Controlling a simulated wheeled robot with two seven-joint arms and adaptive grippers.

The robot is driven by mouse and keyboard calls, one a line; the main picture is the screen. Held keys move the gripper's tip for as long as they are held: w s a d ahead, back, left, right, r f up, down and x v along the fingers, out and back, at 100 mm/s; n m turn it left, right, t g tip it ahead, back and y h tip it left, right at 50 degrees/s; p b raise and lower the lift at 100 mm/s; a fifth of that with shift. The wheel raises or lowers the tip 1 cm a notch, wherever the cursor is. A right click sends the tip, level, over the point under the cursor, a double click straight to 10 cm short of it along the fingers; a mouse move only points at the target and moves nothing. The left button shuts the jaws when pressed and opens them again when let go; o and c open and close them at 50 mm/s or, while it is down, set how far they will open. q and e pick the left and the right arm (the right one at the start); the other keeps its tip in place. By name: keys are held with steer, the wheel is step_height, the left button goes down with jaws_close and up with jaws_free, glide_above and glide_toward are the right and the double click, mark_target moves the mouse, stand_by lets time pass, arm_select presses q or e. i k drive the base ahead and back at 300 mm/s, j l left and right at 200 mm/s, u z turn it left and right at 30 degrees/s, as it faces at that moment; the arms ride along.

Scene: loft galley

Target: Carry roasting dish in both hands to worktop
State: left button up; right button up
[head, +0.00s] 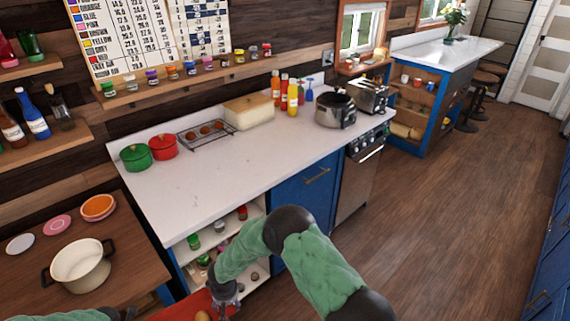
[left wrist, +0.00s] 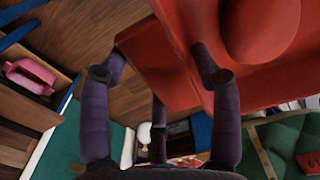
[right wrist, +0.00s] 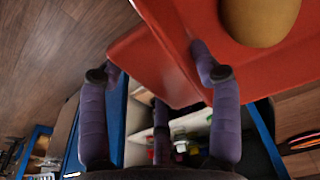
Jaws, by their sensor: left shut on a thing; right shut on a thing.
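The roasting dish (head: 178,310) is red and only partly in the head view, at the bottom edge. My right gripper (head: 229,298) is shut on one end of it; the right wrist view shows the fingers across the red wall (right wrist: 165,55). My left gripper (left wrist: 160,75) is shut on the dish's other end (left wrist: 165,50). A rounded tan item (right wrist: 260,18) and a rounded red item (left wrist: 262,28) show in the dish. The white worktop (head: 200,180) is beyond the dish, with a broad bare front part.
A wooden table with a cream pot (head: 80,265) is at left.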

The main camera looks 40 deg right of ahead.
mark_target(268, 151)
steer(key=l, duration=0.5)
steer(key=i+l+z, duration=0.1)
steer(key=l, duration=0.4)
steer(key=i+l, duration=0.1)
steer(key=l, duration=0.45)
steer(key=l+z, duration=0.1)
steer(key=l, duration=0.4)
steer(key=i+l+z, duration=0.1)
steer(key=l, duration=0.4)
